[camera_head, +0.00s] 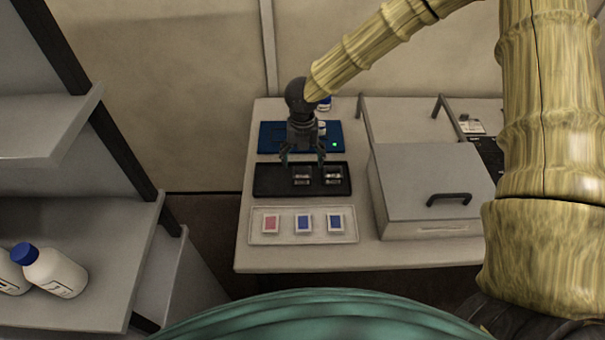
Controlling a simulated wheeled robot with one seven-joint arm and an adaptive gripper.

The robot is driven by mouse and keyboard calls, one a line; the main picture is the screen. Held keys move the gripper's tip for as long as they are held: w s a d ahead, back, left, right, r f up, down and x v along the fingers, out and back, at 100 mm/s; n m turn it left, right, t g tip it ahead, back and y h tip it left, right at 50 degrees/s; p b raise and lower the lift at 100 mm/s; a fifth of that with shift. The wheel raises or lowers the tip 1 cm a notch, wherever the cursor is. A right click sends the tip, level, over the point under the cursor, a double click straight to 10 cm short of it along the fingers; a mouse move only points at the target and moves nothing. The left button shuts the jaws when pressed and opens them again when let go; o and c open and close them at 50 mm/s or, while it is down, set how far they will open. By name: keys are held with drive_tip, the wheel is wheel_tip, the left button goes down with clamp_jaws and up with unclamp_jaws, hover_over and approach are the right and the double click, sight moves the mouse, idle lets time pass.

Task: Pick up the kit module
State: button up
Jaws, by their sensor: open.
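My gripper (303,157) is open and points down, its two fingers apart over the back edge of a black tray (266,188). Two small silver-and-dark pieces sit in the tray's recesses, a left piece (302,176) and a right piece (333,175). They look like modules, but they are too small to tell which is the kit module. The left piece is just in front of the gripper in the picture. Nothing shows between the fingers. The height of the fingertips above the tray cannot be told.
A blue panel (268,138) with a green light lies behind the tray, partly hidden by my gripper. A pale tray (262,236) in front holds one red and two blue cards. A grey lidded box (425,180) stands to the right on the table (290,260). Shelves with white bottles (54,272) are at left.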

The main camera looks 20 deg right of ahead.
sight(302, 169)
drive_tip(key=shift+s+a+f+p, duration=0.1)
drive_tip(key=shift+f+p, duration=0.5)
drive_tip(key=shift+f, duration=0.85)
drive_tip(key=shift+s+f+p, duration=0.1)
drive_tip(key=shift+f+p, duration=0.45)
drive_tip(key=shift+f, duration=0.85)
drive_tip(key=c, duration=1.2)
